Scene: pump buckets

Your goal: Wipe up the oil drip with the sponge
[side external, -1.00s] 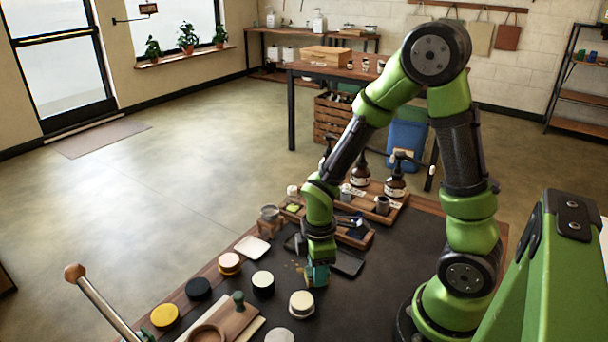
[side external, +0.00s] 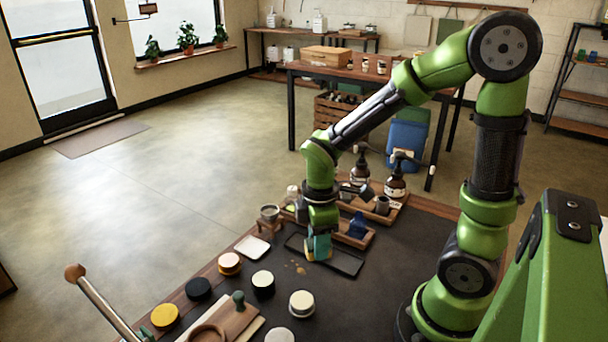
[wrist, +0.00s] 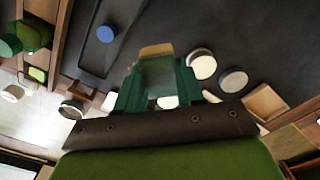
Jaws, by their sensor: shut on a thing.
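My gripper (side external: 319,246) is shut on the sponge and holds it low over the near part of a flat black tray (side external: 346,264). The sponge is a yellow and greyish-green block, clearest in the wrist view (wrist: 157,68) between my green fingers. I cannot tell whether it touches the tray. The oil drip (side external: 300,270) shows as small tan-brown spots on the dark mat, just in front of and to the left of the sponge. I cannot make out the drip in the wrist view.
Several round jars and lids, such as a cream-topped one (side external: 301,303) and a black one (side external: 263,284), stand in front. A white square dish (side external: 252,246) lies to the left. Wooden trays with pump bottles (side external: 395,182) stand behind. The mat to the right (side external: 400,255) is clear.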

